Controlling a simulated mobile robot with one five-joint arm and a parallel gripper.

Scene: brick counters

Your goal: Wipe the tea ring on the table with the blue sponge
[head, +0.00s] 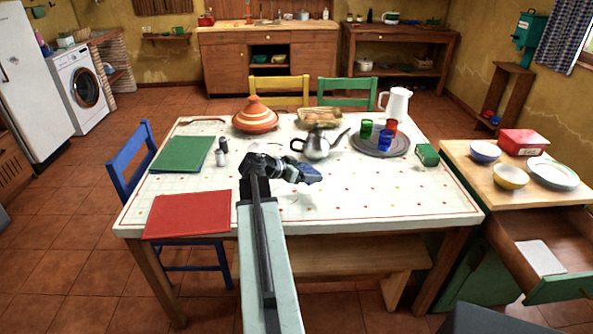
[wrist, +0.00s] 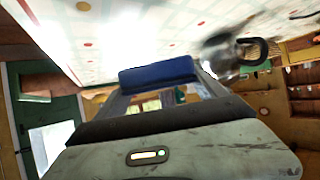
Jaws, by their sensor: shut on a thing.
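My gripper (head: 290,170) reaches out over the middle of the white, dotted table (head: 380,205). It is shut on the blue sponge (head: 306,175). The sponge also shows between the fingertips in the wrist view (wrist: 158,73), with the tabletop close beside it. In the head view I cannot tell whether the sponge touches the table. I cannot make out the tea ring in either view; my arm and gripper hide part of the tabletop.
A metal teapot (head: 317,146) stands just behind the sponge. A round tray (head: 380,146) with coloured glasses is to its right. A tagine (head: 255,116), a green mat (head: 183,154) and a red mat (head: 188,215) are on the left. The front right tabletop is clear.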

